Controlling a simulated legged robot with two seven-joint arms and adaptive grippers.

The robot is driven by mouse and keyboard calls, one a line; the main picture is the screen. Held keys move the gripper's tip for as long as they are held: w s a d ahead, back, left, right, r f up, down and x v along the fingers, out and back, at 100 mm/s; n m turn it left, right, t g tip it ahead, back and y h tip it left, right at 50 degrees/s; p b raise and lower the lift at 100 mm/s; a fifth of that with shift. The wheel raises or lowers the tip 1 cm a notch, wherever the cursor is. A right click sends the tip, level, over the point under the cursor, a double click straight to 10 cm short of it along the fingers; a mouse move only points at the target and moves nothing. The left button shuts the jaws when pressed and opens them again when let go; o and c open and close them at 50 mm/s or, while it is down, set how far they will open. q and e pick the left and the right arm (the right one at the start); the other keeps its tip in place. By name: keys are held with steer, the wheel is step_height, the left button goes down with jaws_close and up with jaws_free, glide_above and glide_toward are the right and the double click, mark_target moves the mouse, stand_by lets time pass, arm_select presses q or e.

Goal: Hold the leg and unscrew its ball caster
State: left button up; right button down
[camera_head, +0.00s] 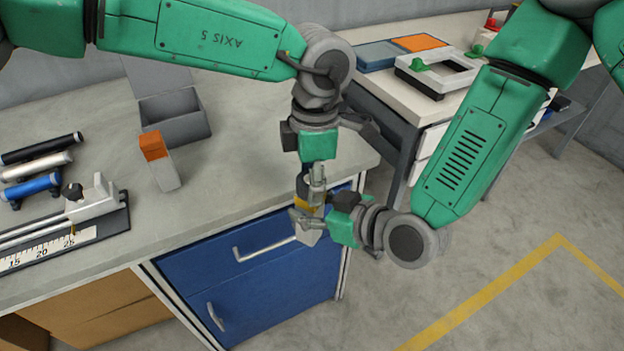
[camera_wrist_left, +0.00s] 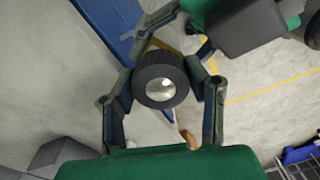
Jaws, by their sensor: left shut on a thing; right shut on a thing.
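The leg is a pale block (camera_head: 309,238) with a yellow band, held off the front corner of the bench. My right gripper (camera_head: 306,216) is shut on it from the right; its fingers hide part of it. The ball caster (camera_head: 303,186) is dark and sits at the leg's upper end. In the left wrist view the caster (camera_wrist_left: 160,80) is a black ring around a shiny ball, between the fingers. My left gripper (camera_head: 317,186) points down from above and is shut on the caster. I cannot tell how far the thread is engaged.
The grey bench holds an open grey box (camera_head: 172,110), an orange-topped block (camera_head: 160,163), several cylinders (camera_head: 35,166) and a ruler fixture (camera_head: 70,225). A blue drawer cabinet (camera_head: 262,285) is below the hands. A second bench (camera_head: 390,92) stands behind at the right.

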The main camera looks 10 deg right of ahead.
arm_select(q)
steer(key=shift+r, duration=0.15)
stand_by(0.4)
steer(key=shift+r, duration=1)
